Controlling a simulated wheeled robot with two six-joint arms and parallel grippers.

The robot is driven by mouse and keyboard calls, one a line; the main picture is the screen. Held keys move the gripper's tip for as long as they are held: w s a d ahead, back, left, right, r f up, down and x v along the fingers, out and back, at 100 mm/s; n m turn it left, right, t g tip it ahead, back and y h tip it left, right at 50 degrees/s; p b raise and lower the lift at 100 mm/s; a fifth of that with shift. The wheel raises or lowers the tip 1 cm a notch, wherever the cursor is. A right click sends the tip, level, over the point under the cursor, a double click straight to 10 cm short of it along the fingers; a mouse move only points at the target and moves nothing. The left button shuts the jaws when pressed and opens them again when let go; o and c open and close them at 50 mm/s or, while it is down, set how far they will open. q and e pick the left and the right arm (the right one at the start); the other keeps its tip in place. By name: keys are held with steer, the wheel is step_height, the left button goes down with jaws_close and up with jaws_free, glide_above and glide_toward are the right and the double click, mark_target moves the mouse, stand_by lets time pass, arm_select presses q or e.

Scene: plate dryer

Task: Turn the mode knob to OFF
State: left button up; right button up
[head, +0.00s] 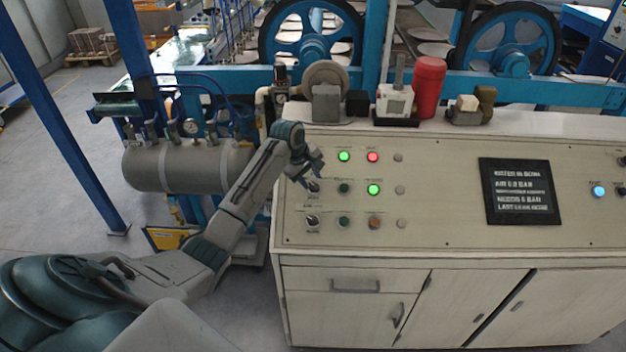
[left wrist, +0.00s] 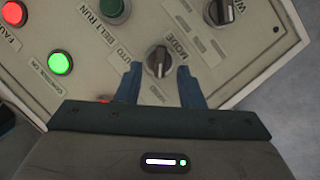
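The mode knob (left wrist: 158,60) is a round dark selector on the cream panel, with MODE printed beside it and AUTO to its left. Its white mark points down toward my gripper in the left wrist view. A small label below it is too blurred to read. In the head view, the knob (head: 313,187) shows just below my left gripper (head: 310,170). In the left wrist view, my left gripper (left wrist: 158,80) is open, one blue finger on each side of the knob's lower part. Contact cannot be told. My right gripper is not in view.
A second dark knob (left wrist: 220,12) sits on the same panel; it also shows lower in the head view (head: 312,220). A lit green lamp (left wrist: 60,63) and dark green button (left wrist: 114,10) are nearby. A black display (head: 520,191) is farther right on the console.

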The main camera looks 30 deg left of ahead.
mark_target(314, 185)
arm_select(q)
steer(key=shift+p+x, duration=0.3)
steer(key=shift+x, duration=0.9)
steer(key=shift+w+d+f, duration=0.1)
steer(key=shift+w+f, duration=0.05)
steer(key=shift+f, duration=0.45)
steer(key=c, duration=0.6)
